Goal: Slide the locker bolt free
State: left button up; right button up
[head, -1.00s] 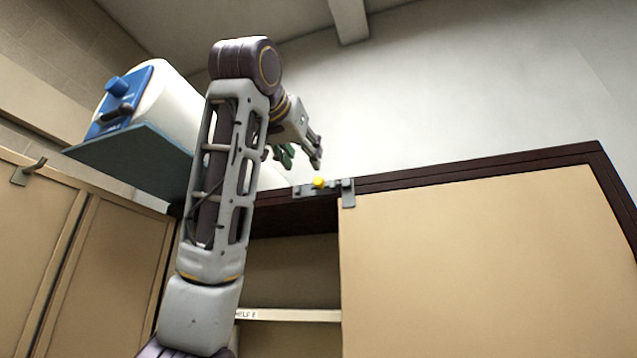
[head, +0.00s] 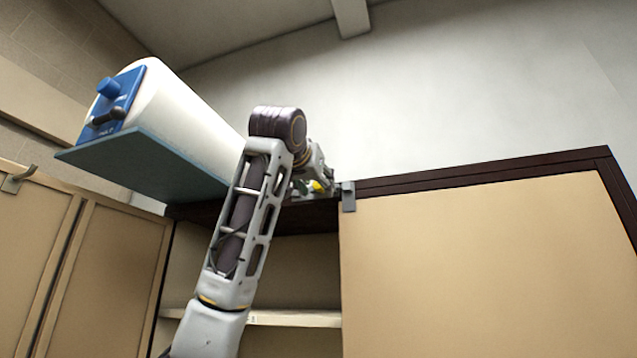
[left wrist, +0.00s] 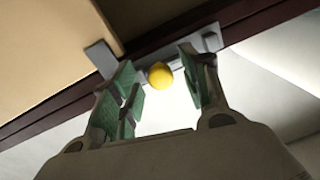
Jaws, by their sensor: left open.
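The locker bolt is a grey metal bar with a yellow knob (head: 318,186) on the dark top rail of the locker, at the upper left corner of the tan door (head: 480,260). A grey catch (head: 348,196) sits at that corner. My left gripper (head: 312,188) is at the bolt, its fingers partly hidden by my arm. In the left wrist view the yellow knob (left wrist: 160,76) shows between the two open, green-padded fingers of my left gripper (left wrist: 158,85). I cannot tell whether either finger touches it. My right gripper is not in view.
An open shelf bay (head: 290,270) lies left of the door. A white cylindrical machine (head: 180,110) with a blue panel stands on a blue-green board (head: 140,165) at upper left. Tan cabinet doors (head: 110,275) with a hook stand at left.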

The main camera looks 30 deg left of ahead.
pick_arm(q)
jog(key=shift+x, duration=1.05)
grip_shut()
